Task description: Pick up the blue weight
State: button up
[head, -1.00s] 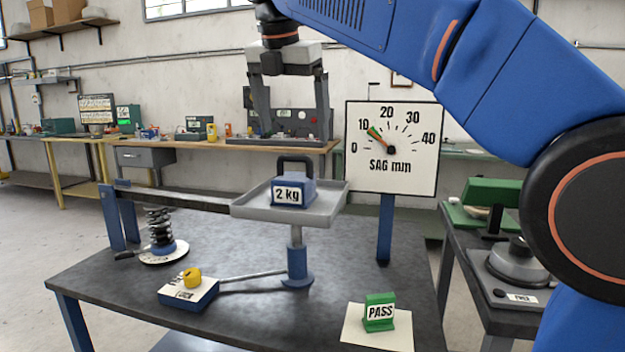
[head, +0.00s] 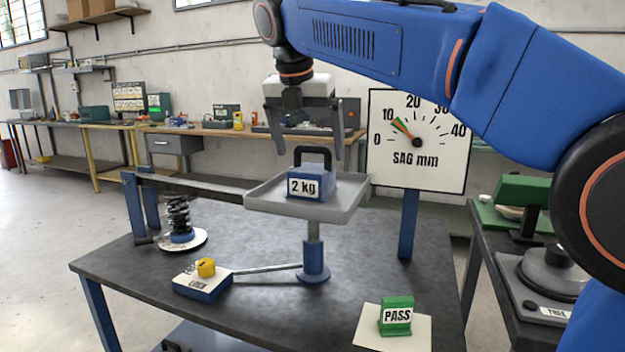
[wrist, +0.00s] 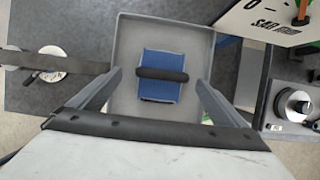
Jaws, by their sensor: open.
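The blue weight (head: 312,185), labelled "2 kg" with a black handle on top, sits upright on the grey tray (head: 262,201) of the post stand. In the wrist view the blue weight (wrist: 159,90) lies on the tray (wrist: 126,40) with its handle running across the picture. My gripper (head: 309,148) is open and empty, pointing down. Its fingertips are around the level of the handle's top in the head view. In the wrist view the fingers of my gripper (wrist: 157,80) stand to either side of the weight, apart from it.
A gauge board (head: 418,140) marked "SAG mm" stands right of the tray. A coil spring (head: 178,217) and a lock box (head: 204,282) with a yellow knob are at left. A green PASS block (head: 396,316) lies at front right. A side bench (head: 478,240) is at right.

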aim_at(312, 168)
jog(key=shift+x, duration=0.9)
jog(key=f, duration=0.4)
jog(key=shift+w+d, duration=0.25)
jog(key=shift+d, duration=0.1)
jog(key=shift+w+f, duration=0.25)
jog(key=shift+f, duration=0.2)
jog(key=c, duration=2.2)
jog(key=shift+o, duration=0.2)
jog(key=shift+r, duration=0.1)
